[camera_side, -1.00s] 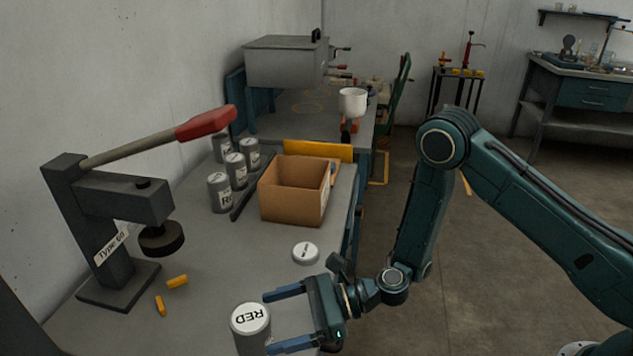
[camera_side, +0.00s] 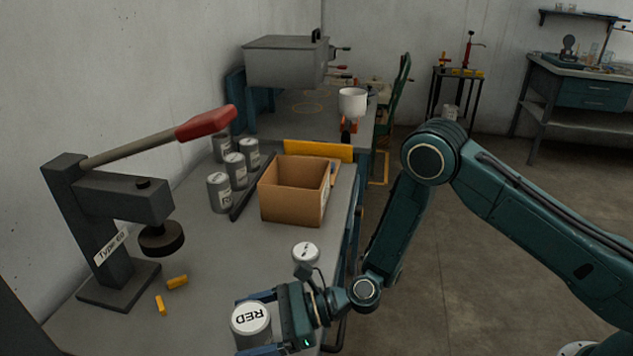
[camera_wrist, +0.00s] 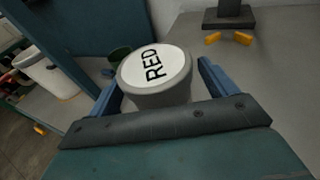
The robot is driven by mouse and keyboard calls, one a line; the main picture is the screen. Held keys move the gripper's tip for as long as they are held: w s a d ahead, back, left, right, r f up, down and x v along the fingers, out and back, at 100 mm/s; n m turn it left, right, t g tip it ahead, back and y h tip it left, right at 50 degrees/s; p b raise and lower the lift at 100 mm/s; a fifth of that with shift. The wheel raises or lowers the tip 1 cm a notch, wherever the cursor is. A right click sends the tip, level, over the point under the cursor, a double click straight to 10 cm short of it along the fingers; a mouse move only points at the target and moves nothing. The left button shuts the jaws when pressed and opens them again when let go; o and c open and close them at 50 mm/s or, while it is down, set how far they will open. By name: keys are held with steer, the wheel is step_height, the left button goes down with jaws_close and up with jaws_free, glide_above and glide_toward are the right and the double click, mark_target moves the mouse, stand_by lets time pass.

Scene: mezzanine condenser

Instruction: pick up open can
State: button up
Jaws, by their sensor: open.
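A grey can with a white top marked RED (camera_side: 250,317) stands upright near the front edge of the bench. It also shows in the wrist view (camera_wrist: 157,68), where its top looks closed by the white disc. My gripper (camera_side: 256,325) is open, with one blue finger on each side of this can. In the wrist view my gripper (camera_wrist: 155,88) has the can between its fingers, with a gap visible at the right finger. Whether either finger touches the can, I cannot tell. The can's lower part is hidden.
A low white round piece (camera_side: 305,252) lies just behind my gripper. A cardboard box (camera_side: 290,200) and several grey cans (camera_side: 235,170) stand further back. A lever press (camera_side: 110,230) stands at left, with two yellow pieces (camera_side: 177,282) beside it. Bench between press and box is clear.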

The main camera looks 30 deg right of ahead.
steer(key=shift+c, duration=0.4)
steer(key=c, duration=1.2)
steer(key=shift+r, duration=0.15)
step_height(320, 180, up, 20)
stand_by(0.6)
